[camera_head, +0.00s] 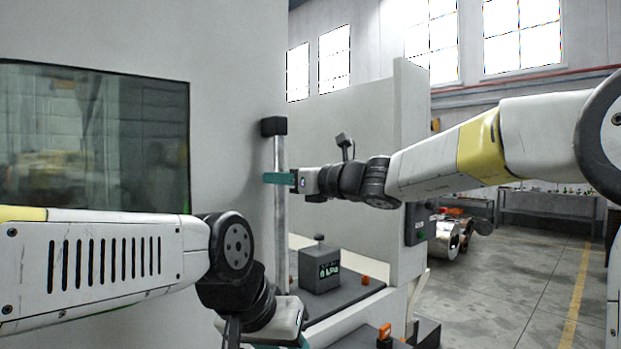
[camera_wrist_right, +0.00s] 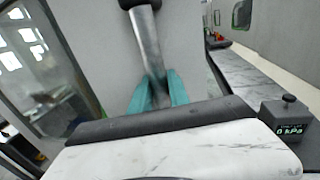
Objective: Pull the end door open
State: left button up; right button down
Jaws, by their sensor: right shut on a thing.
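The end door (camera_head: 225,150) is a large pale grey panel with a dark glass window (camera_head: 100,140) at the left in the head view. A vertical metal bar handle (camera_head: 280,213) with a black mount at its top stands at the door's right edge. My right gripper (camera_head: 272,178) reaches in from the right, its teal fingers closed on the handle's upper part. In the right wrist view the handle (camera_wrist_right: 146,40) runs down between the teal fingers (camera_wrist_right: 158,92). My left arm crosses the lower left; its gripper is mostly cut off at the bottom edge and its fingers cannot be judged (camera_head: 280,345).
A grey box with a small display (camera_head: 319,270) sits on a dark ledge right of the door, near small orange parts (camera_head: 384,332). A pale upright panel (camera_head: 411,160) stands behind my right arm. Open floor (camera_head: 530,280) and metal cylinders (camera_head: 447,238) lie at right.

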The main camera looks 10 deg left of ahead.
jog(key=shift+s+a, duration=0.65)
jog(key=shift+s, duration=0.25)
jog(key=c, duration=1.3)
grip_release()
jog(key=shift+o, duration=0.2)
jog(key=shift+d, duration=0.1)
jog(key=v, duration=0.7)
jog(key=shift+s+d, duration=0.15)
jog(key=shift+d, duration=0.1)
